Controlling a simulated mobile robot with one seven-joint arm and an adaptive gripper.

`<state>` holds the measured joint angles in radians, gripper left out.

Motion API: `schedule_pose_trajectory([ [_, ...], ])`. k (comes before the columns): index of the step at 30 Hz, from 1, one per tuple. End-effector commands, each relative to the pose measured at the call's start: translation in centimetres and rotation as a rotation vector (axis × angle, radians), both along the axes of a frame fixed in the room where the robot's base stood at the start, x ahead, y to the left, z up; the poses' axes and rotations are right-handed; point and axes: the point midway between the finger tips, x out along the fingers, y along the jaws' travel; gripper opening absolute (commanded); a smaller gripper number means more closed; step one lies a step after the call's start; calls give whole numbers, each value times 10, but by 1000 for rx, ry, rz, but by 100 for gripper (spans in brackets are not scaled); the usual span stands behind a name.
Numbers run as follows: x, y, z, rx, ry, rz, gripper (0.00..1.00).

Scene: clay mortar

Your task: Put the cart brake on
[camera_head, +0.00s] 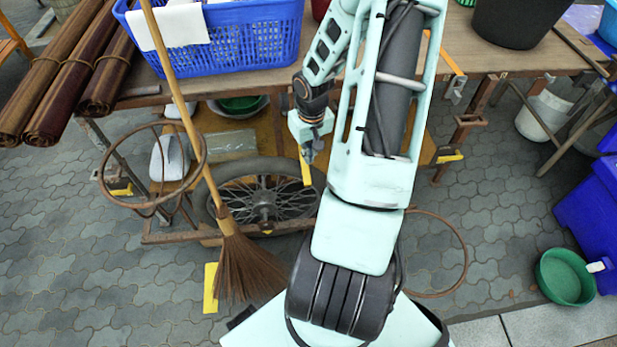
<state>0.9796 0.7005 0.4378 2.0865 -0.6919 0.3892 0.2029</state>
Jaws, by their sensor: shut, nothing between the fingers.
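The cart is a wooden-topped stall (470,55) with a spoked wheel (265,205) under its front edge. A short yellow bar (306,170) shows upright beside the wheel, just below my gripper. My gripper (309,154) is small in view, pointing down in front of the cart's lower shelf; its fingers look closed and empty. I cannot tell whether the fingertips touch the yellow bar. A yellow plate (210,288) stands low near the broom. Which yellow part is the brake is unclear. My arm hides the middle of the cart and part of the wheel's right side.
A straw broom (245,262) leans before the wheel. A rusty ring (152,165) sticks out at left. A blue basket (235,40) and rolled mats (60,80) lie on top. A green basin (565,275) stands at right. Paving at lower left is clear.

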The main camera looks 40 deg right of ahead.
Motion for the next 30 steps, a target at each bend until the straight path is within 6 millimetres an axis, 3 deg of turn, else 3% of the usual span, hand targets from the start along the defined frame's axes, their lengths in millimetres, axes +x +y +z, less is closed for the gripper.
schedule_pose_trajectory([
  [17, 1, 2, -8, 11, -3, -11, 0],
  [30, 5, 1, -56, 10, -4, -11, 0],
])
